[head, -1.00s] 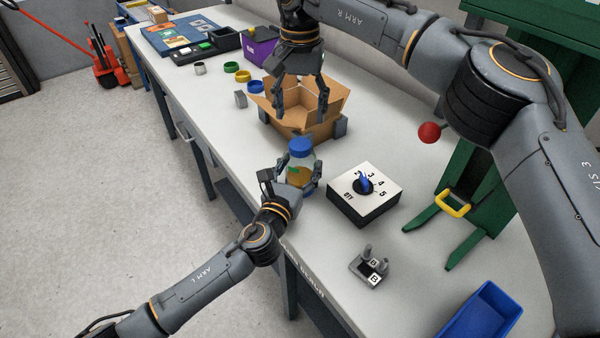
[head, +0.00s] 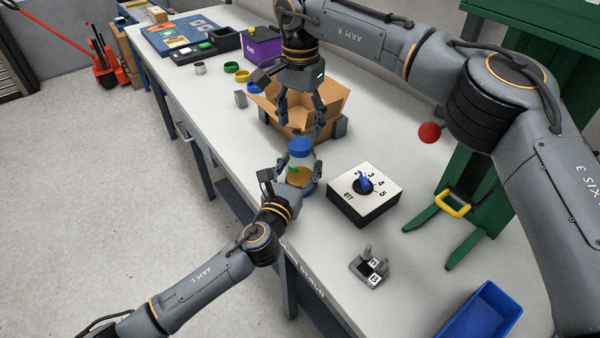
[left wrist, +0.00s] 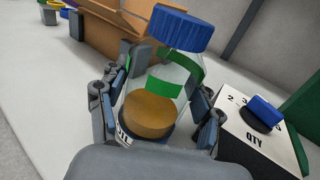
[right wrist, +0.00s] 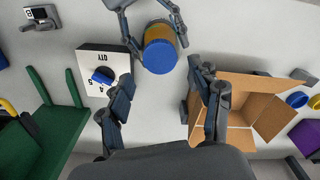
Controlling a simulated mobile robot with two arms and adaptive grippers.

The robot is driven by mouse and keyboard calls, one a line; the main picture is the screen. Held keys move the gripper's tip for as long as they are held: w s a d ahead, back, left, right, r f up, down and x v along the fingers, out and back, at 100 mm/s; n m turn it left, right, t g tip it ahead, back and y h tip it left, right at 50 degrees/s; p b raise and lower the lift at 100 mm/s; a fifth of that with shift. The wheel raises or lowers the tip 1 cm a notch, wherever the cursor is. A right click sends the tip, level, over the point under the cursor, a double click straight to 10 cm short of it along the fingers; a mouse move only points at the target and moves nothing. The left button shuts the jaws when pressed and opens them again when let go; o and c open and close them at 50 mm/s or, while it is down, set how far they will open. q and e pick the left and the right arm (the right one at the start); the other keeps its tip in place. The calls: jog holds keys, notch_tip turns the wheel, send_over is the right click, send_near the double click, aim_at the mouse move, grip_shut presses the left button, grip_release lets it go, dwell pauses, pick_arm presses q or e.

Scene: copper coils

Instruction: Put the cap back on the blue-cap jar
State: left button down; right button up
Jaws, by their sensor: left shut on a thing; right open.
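The blue-cap jar (head: 301,165) is clear, with a green band and brown contents. It stands near the bench's front edge with its blue cap (head: 301,146) sitting on its mouth. In the left wrist view the cap (left wrist: 179,29) looks roughly level with the jar; I cannot tell whether it is tight. My left gripper (head: 290,183) is shut around the jar body, with a finger on each side in the left wrist view (left wrist: 160,112). My right gripper (head: 301,126) is open and empty, above and behind the jar. The right wrist view shows the cap (right wrist: 160,57) ahead of its spread fingers.
An open cardboard box (head: 335,103) stands close behind the jar, under my right gripper. A QTY dial box (head: 365,194) is to the right. A small grey fixture (head: 371,266) and a blue bin (head: 482,312) lie nearer. Coloured rings (head: 243,76) lie farther back.

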aim_at(300, 143)
jog(key=shift+f, duration=2.55)
